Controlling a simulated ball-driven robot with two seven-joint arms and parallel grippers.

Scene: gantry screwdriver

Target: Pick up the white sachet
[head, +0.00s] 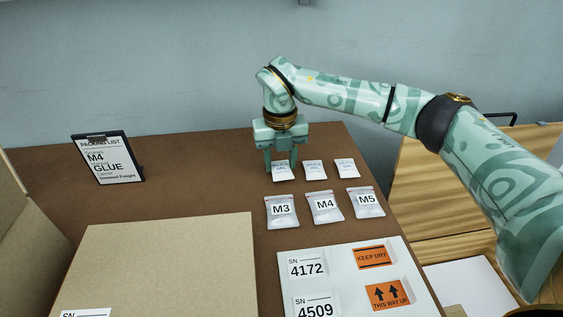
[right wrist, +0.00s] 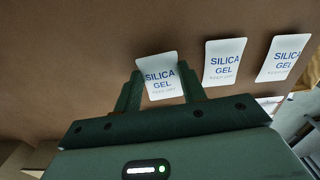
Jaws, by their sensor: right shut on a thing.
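Three white silica gel sachets lie in a row at the back right of the brown table. My right gripper (head: 281,163) reaches down over the leftmost sachet (head: 281,174) and is shut on it. My left gripper is not in view.
Bags marked M3 (head: 282,211), M4 (head: 325,207) and M5 (head: 366,202) lie in front of the sachets. A label sheet (head: 345,275) and a cardboard box (head: 165,260) are nearer. A packing list stand (head: 108,158) is at the back left. Bare table (head: 200,175) lies between.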

